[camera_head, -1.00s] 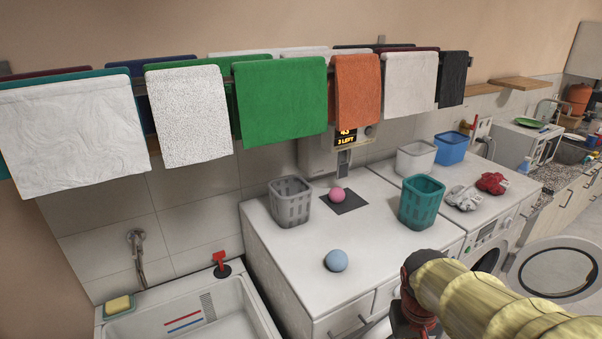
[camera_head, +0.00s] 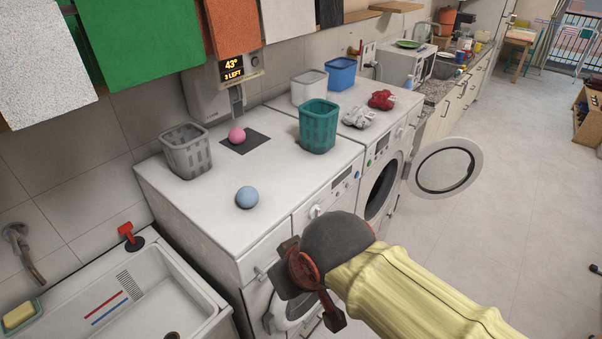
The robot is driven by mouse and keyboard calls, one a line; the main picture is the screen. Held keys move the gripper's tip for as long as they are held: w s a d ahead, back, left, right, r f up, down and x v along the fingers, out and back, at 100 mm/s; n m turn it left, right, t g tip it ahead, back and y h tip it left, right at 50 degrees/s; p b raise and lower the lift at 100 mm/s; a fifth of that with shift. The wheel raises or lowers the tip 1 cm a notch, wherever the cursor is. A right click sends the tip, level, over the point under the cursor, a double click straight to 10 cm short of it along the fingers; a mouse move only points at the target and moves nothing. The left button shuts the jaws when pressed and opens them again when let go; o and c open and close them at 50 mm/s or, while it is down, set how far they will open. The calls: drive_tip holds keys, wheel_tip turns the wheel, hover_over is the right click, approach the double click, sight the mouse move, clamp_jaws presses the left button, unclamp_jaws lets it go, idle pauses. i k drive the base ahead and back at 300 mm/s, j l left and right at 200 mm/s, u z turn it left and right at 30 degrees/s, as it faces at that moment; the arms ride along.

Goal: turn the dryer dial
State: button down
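Two white front-loading machines stand side by side. The nearer machine (camera_head: 278,237) has a white round dial (camera_head: 315,211) on its front panel, just above and beyond my gripper. The farther machine (camera_head: 392,138) has its round door (camera_head: 445,166) swung open; its panel controls are small. I cannot tell for sure which machine is the dryer. My gripper (camera_head: 309,302), dark with red-orange links, is in front of the nearer machine and apart from the dial. Its fingers look spread and empty. It covers part of the nearer machine's front and round door.
A grey basket (camera_head: 187,152), pink ball (camera_head: 237,136), blue ball (camera_head: 247,197) and teal basket (camera_head: 318,127) stand on the nearer machine. A sink (camera_head: 160,300) is at lower left.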

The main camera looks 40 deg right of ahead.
sight(315, 212)
drive_tip(key=z, duration=0.9)
